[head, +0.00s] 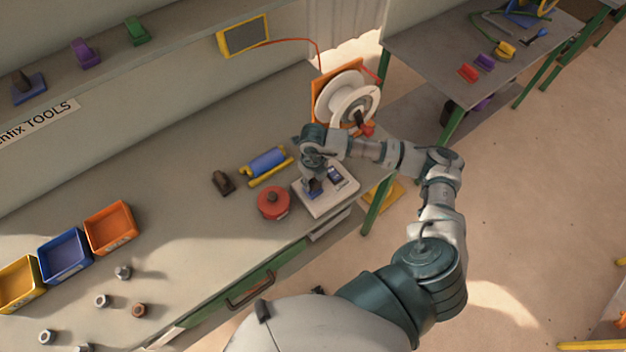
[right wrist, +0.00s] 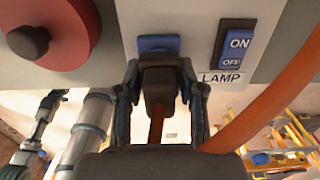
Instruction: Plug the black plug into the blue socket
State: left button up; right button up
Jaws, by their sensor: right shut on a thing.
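My right gripper (head: 314,177) is over the white box at the right end of the workbench. In the right wrist view its two fingers (right wrist: 161,88) are shut on the sides of the black plug (right wrist: 159,78), which has an orange cable. The blue socket (right wrist: 158,43) is on the white box face (right wrist: 185,20); it also shows in the head view (head: 315,188). The plug's front end overlaps the socket's lower edge in the wrist view. I cannot tell whether it is inside or just in front.
An ON/OFF lamp switch (right wrist: 235,44) is beside the socket. A red round object (head: 273,204) with a dark knob stands left of the box. Bins (head: 110,228) stand further left.

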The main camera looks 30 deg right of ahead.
jog(key=shift+b, duration=0.4)
dwell(1.6)
jog(key=shift+f+b, duration=0.45)
jog(key=shift+f, duration=0.1)
jog(key=o, duration=1.2)
jog(key=shift+o, duration=0.2)
jog(key=shift+r, duration=0.15)
notch_tip(320, 180, up, 12)
jog(key=shift+f, duration=0.15)
